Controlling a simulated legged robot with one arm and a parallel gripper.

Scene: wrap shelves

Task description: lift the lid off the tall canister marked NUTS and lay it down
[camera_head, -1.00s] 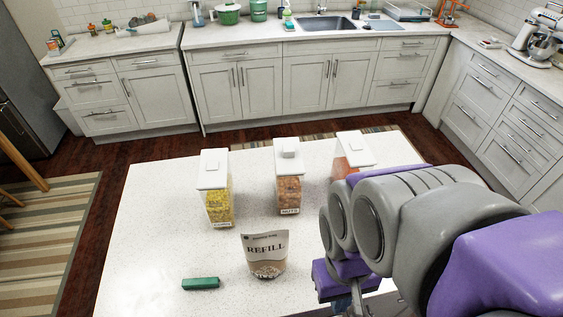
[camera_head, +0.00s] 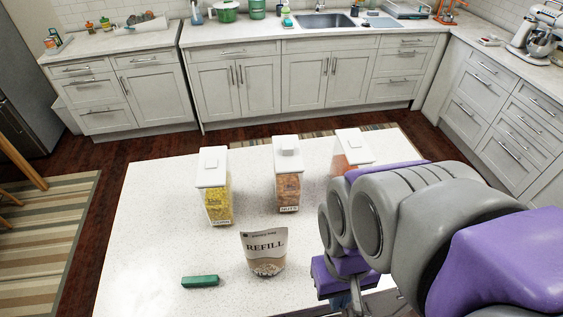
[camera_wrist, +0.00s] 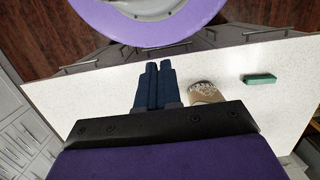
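The tall clear canister marked NUTS (camera_head: 288,190) stands upright in the middle of the row on the white island, filled with brown nuts. Its white lid (camera_head: 288,165) with a raised square knob sits on top. The canister does not show in the wrist view. In the wrist view my gripper (camera_wrist: 159,68) points out over the island with its two dark fingers side by side, almost touching and with nothing seen between them. In the head view my arm covers the right side, and the fingertips are hidden.
The island's left part (camera_head: 150,235) is clear.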

